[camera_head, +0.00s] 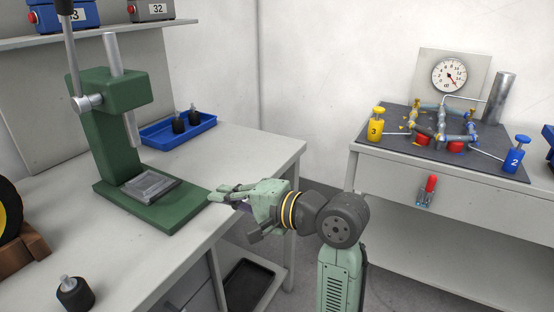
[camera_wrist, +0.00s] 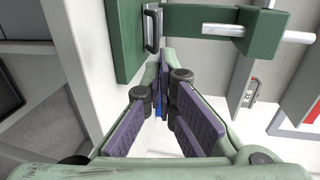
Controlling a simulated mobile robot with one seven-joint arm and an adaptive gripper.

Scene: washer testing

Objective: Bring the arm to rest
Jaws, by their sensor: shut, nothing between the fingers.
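My gripper (camera_head: 218,195) is at the end of my pale green arm in the head view, pointing left. It is shut and empty. Its tips are close to the right edge of the green press base (camera_head: 170,211); I cannot tell whether they touch it. In the wrist view my gripper (camera_wrist: 162,82) shows its purple-padded fingers running toward the green press (camera_wrist: 262,30), with nothing held between them.
The left workbench (camera_head: 262,150) holds the press, a blue tray (camera_head: 160,137) with two black parts, and another black part (camera_head: 75,293) near the front. The right bench (camera_head: 388,160) carries a gauge (camera_head: 449,75), pipes and valves. Floor shows between the benches.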

